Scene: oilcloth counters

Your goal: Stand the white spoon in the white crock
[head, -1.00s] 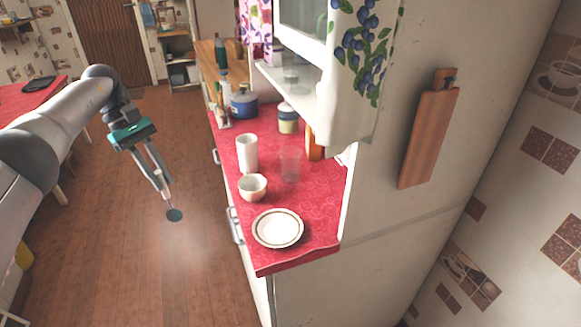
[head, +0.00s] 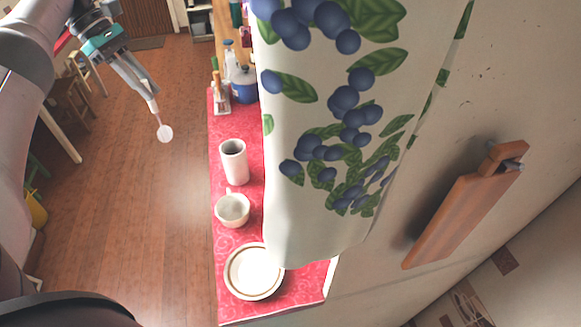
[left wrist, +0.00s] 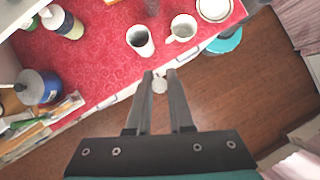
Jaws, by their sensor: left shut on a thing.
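My left gripper (head: 151,98) is shut on the handle of a white spoon (head: 165,134). The spoon hangs bowl-down over the open floor, left of the counter and apart from it. In the left wrist view the spoon's round bowl (left wrist: 159,85) shows between the fingertips (left wrist: 160,75). The white crock (head: 234,162) is a tall, open-topped cylinder standing upright on the red counter, right of the spoon. In the left wrist view the crock (left wrist: 140,41) stands beyond the fingertips and its opening faces me. My right gripper is not in view.
A white cup (head: 232,209) stands close in front of the crock, and a rimmed plate (head: 254,272) lies nearer. A blue pot (head: 244,86) is behind. A berry-patterned cloth (head: 340,120) hangs over the counter's right side. The floor (head: 150,220) left of the counter is clear.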

